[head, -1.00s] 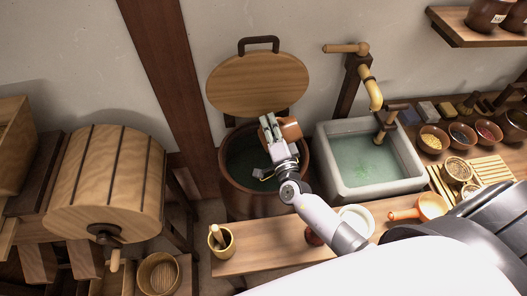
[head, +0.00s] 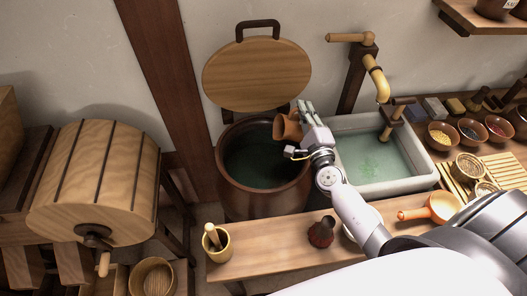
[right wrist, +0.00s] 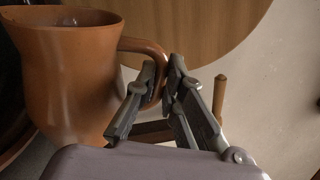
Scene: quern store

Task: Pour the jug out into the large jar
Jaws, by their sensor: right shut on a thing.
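The jug (head: 287,127) is orange-brown with a flared rim and a side handle. In the head view it is at the right edge of the large jar's mouth and looks tipped to the left. My right gripper (head: 306,110) is shut on its handle; the right wrist view shows the fingers (right wrist: 165,85) around the handle beside the jug body (right wrist: 75,80). The large jar (head: 262,200) is brown, open, and holds dark green liquid. I see no stream from the jug, and its contents are hidden. My left gripper is not in view.
A round wooden lid (head: 257,75) stands raised behind the jar. A stone basin (head: 420,182) with water and a tap (head: 376,80) is to the right. The front bench (head: 275,258) carries a cup with a pestle (head: 217,245), a dark red pot (head: 321,232) and an orange ladle (head: 440,208).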

